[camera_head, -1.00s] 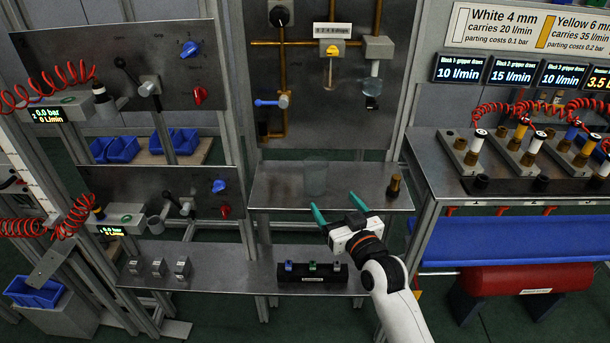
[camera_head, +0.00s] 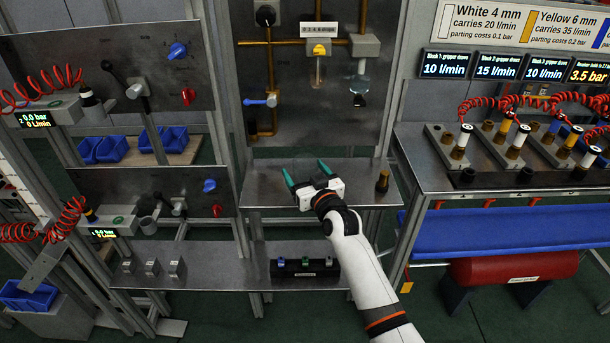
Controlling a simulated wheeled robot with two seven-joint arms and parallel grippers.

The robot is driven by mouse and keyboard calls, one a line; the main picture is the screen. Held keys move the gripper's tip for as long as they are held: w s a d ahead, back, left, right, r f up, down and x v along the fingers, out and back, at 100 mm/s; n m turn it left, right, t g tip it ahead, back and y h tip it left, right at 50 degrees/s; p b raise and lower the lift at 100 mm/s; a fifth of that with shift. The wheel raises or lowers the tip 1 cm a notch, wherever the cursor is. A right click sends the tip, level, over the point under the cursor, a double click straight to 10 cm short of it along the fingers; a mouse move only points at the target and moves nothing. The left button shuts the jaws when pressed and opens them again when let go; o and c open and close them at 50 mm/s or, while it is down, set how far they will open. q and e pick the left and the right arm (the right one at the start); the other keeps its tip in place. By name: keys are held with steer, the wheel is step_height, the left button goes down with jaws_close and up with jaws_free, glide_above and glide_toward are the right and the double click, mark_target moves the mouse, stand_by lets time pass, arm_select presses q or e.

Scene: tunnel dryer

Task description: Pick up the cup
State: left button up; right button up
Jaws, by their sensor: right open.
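The cup (camera_head: 304,164) is a clear, see-through vessel on the grey metal shelf (camera_head: 258,190) below the middle panel. It is very faint now, and its outline is hard to make out around the fingertips of my right gripper. My right gripper (camera_head: 303,166) reaches in over the shelf from the front right. Its two green fingers are spread apart, one on the left and one on the right of the cup's place. I cannot tell whether they touch it. My left gripper is not in view.
A small dark and brass fitting (camera_head: 382,181) stands on the shelf right of my gripper. A black block with coloured pieces (camera_head: 304,270) sits on the lower bench.

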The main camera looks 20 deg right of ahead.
steer(key=c, duration=1.1)
